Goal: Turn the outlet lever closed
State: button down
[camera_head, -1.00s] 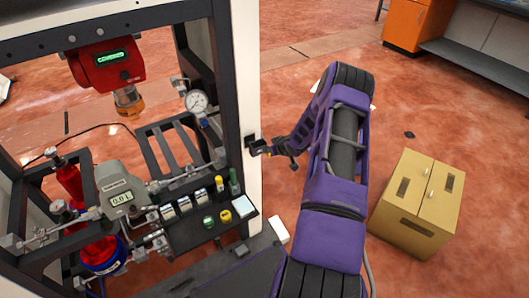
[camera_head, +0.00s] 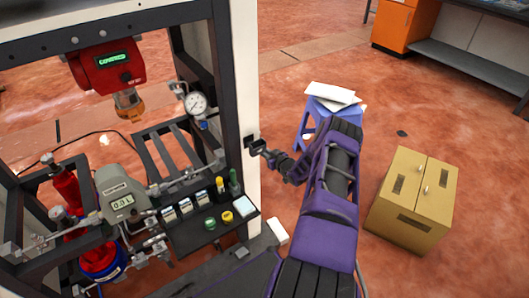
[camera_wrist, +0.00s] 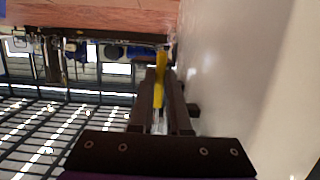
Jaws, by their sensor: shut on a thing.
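A slim yellow lever (camera_wrist: 160,68) stands between the dark fingers of my gripper (camera_wrist: 159,108) in the wrist view. My gripper is shut on it, and the fingers hide part of its lower length. In the head view my gripper (camera_head: 258,149) is at the white right post of the dispenser frame, by a small black fitting (camera_head: 250,141). The yellow lever cannot be made out there, and its full angle cannot be told.
The white post (camera_head: 243,110) is close beside my gripper. The dispenser rig holds a red head unit (camera_head: 106,65), a gauge (camera_head: 196,103) and a grey meter (camera_head: 119,188).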

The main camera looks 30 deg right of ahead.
jog(key=shift+w+f+t, duration=0.15)
jog(key=shift+w+t, duration=0.35)
jog(key=shift+t, duration=0.3)
jog(key=c, duration=0.9)
grip_release()
jog(key=s, duration=0.5)
jog(key=s+r+p, duration=0.1)
jog(key=s, duration=0.5)
jog(key=s+r+p, duration=0.1)
jog(key=s, duration=0.5)
jog(key=shift+s, duration=0.1)
